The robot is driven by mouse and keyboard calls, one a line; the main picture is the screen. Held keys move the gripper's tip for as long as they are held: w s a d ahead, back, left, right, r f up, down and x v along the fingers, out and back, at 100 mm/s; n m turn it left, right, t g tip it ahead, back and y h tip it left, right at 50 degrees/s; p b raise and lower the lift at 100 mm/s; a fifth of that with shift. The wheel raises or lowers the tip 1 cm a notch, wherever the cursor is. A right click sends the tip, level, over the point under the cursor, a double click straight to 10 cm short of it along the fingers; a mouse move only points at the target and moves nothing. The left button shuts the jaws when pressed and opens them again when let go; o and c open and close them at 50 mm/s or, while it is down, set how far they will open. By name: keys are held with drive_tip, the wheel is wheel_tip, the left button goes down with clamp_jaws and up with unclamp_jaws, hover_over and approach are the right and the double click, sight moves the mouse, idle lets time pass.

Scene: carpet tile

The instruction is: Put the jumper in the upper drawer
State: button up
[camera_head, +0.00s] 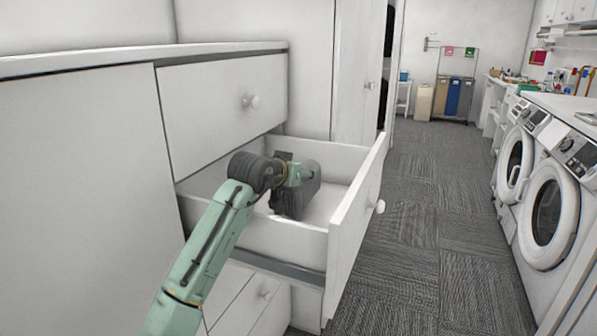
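A white drawer (280,238) stands pulled open, with a round knob (380,206) on its front. Directly above it is a closed drawer front (215,105) with its own knob (252,102). My green arm reaches over the open drawer's near side wall. My gripper (290,203) is at the arm's dark end, inside or just above the open drawer. Its fingers cannot be made out, so I cannot tell whether it is open or shut. I cannot pick out a jumper; the dark shape around the gripper does not separate clearly from it.
A lower drawer front (262,300) with a knob shows beneath the open drawer. A tall white cabinet (350,75) stands behind. Two front-loading machines (550,212) line the right side. The carpeted aisle (425,230) between is clear, with colored bins (453,96) at its far end.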

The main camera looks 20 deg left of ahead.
drive_tip(key=o, duration=1.4)
drive_tip(key=shift+r, duration=0.1)
drive_tip(key=shift+r, duration=0.15)
drive_tip(key=b+v, duration=0.1)
drive_tip(key=v, duration=0.7)
drive_tip(key=r+b+v, duration=0.1)
drive_tip(key=v, duration=0.3)
drive_tip(key=shift+d+b, duration=0.1)
drive_tip(key=shift+b, duration=0.2)
